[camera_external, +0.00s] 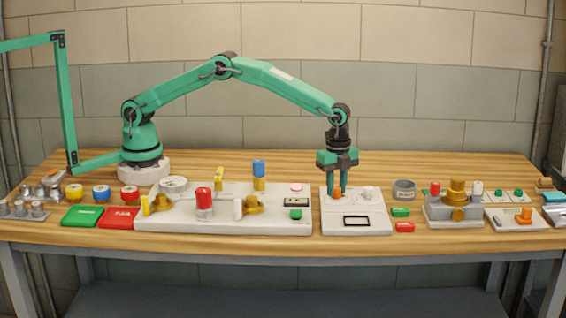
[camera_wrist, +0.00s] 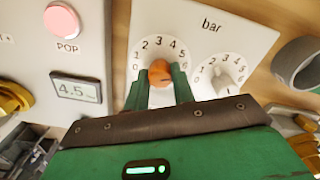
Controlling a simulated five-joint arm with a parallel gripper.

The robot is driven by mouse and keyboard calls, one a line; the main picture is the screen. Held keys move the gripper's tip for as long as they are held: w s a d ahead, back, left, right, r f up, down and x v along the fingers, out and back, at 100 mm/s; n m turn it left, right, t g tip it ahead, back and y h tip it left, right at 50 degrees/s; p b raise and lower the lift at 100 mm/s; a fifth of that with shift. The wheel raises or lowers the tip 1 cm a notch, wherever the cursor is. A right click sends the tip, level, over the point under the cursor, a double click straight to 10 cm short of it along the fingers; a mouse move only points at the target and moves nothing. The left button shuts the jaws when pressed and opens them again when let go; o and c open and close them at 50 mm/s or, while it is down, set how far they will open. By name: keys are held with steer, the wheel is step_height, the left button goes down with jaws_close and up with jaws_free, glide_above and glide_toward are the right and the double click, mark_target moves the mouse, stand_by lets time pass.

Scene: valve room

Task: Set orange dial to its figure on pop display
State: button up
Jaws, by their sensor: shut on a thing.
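In the external view the orange dial (camera_external: 337,193) shows between my fingers. My gripper (camera_external: 337,188) points straight down and is shut on the dial. In the wrist view my gripper (camera_wrist: 160,84) has one green finger on each side of it. Which figure the dial points to I cannot tell. The pop display (camera_wrist: 76,90) reads 4.5, below the pink POP button (camera_wrist: 62,20); the display also shows in the external view (camera_external: 296,202).
A white dial (camera_wrist: 228,82) with its own scale stands just right of the orange one. A dark-framed window (camera_external: 356,221) is on the same panel's front. A grey ring (camera_external: 404,189) and green and red blocks lie to the right. The left panel carries valves and knobs.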

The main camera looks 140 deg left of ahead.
mark_target(336, 187)
steer(key=n, duration=1.1)
stand_by(0.5)
steer(key=o, duration=1)
steer(key=shift+r, duration=0.15)
steer(key=shift+r, duration=3.8)
